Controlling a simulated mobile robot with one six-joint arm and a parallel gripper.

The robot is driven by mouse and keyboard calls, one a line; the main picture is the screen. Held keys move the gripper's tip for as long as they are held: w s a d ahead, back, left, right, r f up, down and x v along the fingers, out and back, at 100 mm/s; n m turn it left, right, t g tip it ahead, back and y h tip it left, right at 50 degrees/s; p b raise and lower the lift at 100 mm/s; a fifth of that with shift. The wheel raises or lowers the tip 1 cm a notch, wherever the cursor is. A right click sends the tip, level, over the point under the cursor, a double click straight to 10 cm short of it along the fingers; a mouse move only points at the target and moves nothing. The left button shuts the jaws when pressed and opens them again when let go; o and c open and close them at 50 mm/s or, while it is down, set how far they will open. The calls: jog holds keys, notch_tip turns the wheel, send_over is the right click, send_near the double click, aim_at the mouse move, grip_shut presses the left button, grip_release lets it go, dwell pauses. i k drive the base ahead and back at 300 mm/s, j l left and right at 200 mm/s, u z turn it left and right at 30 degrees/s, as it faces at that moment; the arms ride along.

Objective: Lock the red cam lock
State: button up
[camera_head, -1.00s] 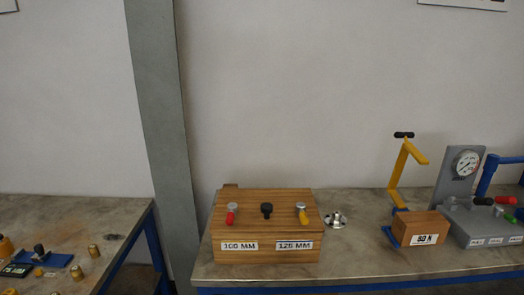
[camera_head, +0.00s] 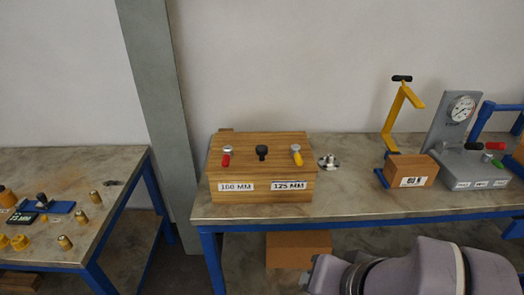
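A wooden box (camera_head: 262,172) stands on the right-hand bench, with labels reading 100 MM and 125 MM on its front. The red cam lock (camera_head: 226,156), a red handle on a silver round base, is on the left of its lid, above the 100 MM label. A black knob (camera_head: 262,152) is in the middle of the lid, and a yellow cam lock (camera_head: 296,155) is on the right. The red handle points toward the front. My arm shows at the lower right, below the bench edge; its gripper cannot be made out.
A silver flanged part (camera_head: 329,162) stands right of the box. Farther right are a wooden block labelled 60 N (camera_head: 411,171), a yellow crank stand (camera_head: 395,117) and a grey gauge unit (camera_head: 470,168). A left bench (camera_head: 110,165) holds brass weights. A grey column (camera_head: 157,110) stands behind the gap.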

aim_at(228, 150)
jog(key=i+j+u, duration=0.15)
jog(key=i+u, duration=0.15)
jog(key=i, duration=0.2)
jog(key=i+u, duration=0.3)
jog(key=i, duration=0.2)
